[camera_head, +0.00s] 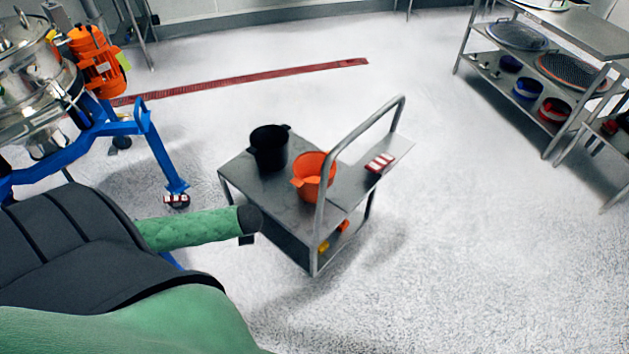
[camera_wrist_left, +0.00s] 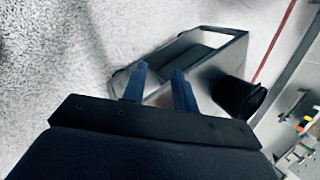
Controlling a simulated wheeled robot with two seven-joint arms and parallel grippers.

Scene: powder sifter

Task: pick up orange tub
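The orange tub (camera_head: 314,176) stands upright on the top of a metal cart (camera_head: 255,193), close to the cart's curved handle, which passes in front of its right side. A black tub (camera_head: 269,148) stands behind it to the left, and a black tub also shows in the left wrist view (camera_wrist_left: 238,97). The orange tub is not visible there. My left gripper (camera_wrist_left: 158,69) has its two blue fingers apart with nothing seen between them. My right gripper is not in view.
A red and white item (camera_head: 380,162) lies on the cart's right end. Small orange and yellow items sit on its lower shelf. A blue-framed machine (camera_head: 150,150) stands at left. Metal shelving (camera_head: 541,75) is at upper right. The floor right of the cart is clear.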

